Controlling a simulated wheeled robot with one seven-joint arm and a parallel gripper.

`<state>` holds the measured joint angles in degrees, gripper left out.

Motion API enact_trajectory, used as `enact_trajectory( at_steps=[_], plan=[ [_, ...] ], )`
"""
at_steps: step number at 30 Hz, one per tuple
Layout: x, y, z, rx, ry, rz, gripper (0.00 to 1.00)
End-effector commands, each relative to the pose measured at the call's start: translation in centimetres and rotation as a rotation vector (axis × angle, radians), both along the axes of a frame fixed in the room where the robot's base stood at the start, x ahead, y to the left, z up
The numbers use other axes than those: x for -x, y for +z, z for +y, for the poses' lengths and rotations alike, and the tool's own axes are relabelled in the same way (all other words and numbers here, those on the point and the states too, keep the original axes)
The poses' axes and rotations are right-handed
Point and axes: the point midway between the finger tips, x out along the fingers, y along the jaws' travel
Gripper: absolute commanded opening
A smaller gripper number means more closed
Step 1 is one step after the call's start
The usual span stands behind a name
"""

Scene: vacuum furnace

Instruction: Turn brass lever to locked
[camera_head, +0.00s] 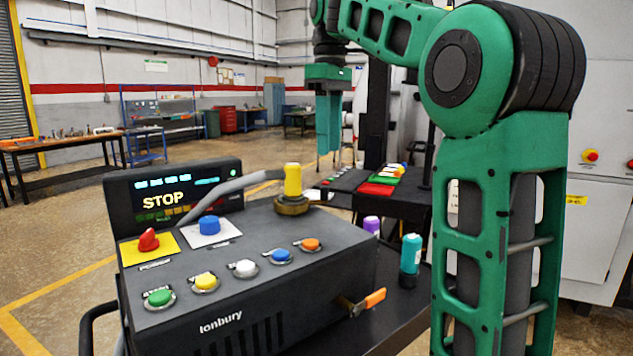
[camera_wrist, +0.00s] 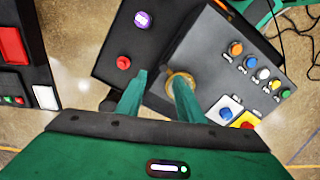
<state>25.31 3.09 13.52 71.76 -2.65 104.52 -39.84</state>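A brass hexagonal fitting (camera_head: 291,205) with an upright yellow cylinder (camera_head: 293,180) sits on the back right of the dark control box (camera_head: 330,245). A long grey bar (camera_head: 232,191) runs from near it toward the lower left. A short lever with an orange grip (camera_head: 374,299) and brass-coloured root sticks out of the box's side. I cannot tell which is the task's lever. My gripper (camera_head: 328,150) points down behind the fitting, fingers apart. In the wrist view, my gripper (camera_wrist: 160,76) is open and empty; its right finger partly covers a brass ring (camera_wrist: 178,77). Contact there is unclear.
The box has several coloured buttons, a red knob (camera_head: 148,240) and a blue knob (camera_head: 209,224). A screen (camera_head: 172,195) reads STOP. A teal bottle (camera_head: 410,254) and a purple-topped item (camera_head: 371,224) stand right of the box. A black stand (camera_head: 375,183) with red and green panels is behind.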

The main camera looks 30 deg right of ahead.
Motion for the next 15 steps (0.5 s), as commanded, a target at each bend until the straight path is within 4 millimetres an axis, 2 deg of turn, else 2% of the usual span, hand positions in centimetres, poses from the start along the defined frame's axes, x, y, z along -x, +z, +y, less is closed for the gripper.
enact_trajectory(
  at_steps=[3,11,15],
  plan=[
    [-0.1,-1.9,0.9,0.001,0.013,0.003,0.34],
    [-0.3,-6.8,1.4,0.003,0.022,0.003,0.34],
    [-0.4,-7.8,1.5,0.003,0.024,0.002,0.34]
  ],
)
